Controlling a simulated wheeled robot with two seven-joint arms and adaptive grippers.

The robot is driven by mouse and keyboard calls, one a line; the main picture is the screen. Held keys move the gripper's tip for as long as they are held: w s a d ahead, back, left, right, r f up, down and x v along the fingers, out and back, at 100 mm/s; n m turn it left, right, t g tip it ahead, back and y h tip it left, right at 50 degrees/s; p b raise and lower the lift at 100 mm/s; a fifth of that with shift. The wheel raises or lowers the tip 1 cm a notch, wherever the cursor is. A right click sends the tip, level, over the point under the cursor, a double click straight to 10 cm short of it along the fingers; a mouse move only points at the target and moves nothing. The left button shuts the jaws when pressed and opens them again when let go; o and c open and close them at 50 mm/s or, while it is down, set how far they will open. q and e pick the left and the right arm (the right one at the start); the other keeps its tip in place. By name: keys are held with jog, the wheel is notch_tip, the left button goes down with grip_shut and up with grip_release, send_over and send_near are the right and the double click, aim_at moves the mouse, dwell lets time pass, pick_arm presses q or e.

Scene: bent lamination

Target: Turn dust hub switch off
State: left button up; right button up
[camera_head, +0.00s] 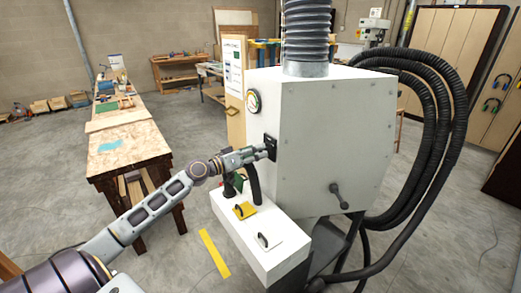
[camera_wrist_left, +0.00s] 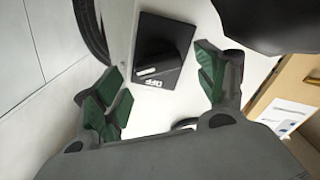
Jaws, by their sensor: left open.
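The dust hub (camera_head: 330,130) is a large white cabinet in the middle of the head view. Its black switch (camera_head: 271,142) sits on the face towards the left, below a round gauge. My left gripper (camera_head: 268,152) is at the switch and partly covers it. In the left wrist view the switch (camera_wrist_left: 165,50) is a black plate with a raised black part and a white OFF label. The open green-padded fingers of my left gripper (camera_wrist_left: 160,88) lie on either side of it. Whether they touch it I cannot tell. My right gripper is out of view.
A white ledge (camera_head: 270,262) with yellow and white handled plates juts out below the switch. A grey duct (camera_head: 306,35) rises from the top and black hoses (camera_head: 462,110) hang at the right. A wooden workbench (camera_head: 125,135) stands at left, with open floor between.

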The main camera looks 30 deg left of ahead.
pick_arm(q)
jog(key=shift+p+x, duration=0.35)
jog(key=shift+x, duration=0.95)
jog(key=shift+c, duration=0.5)
jog(key=c, duration=0.9)
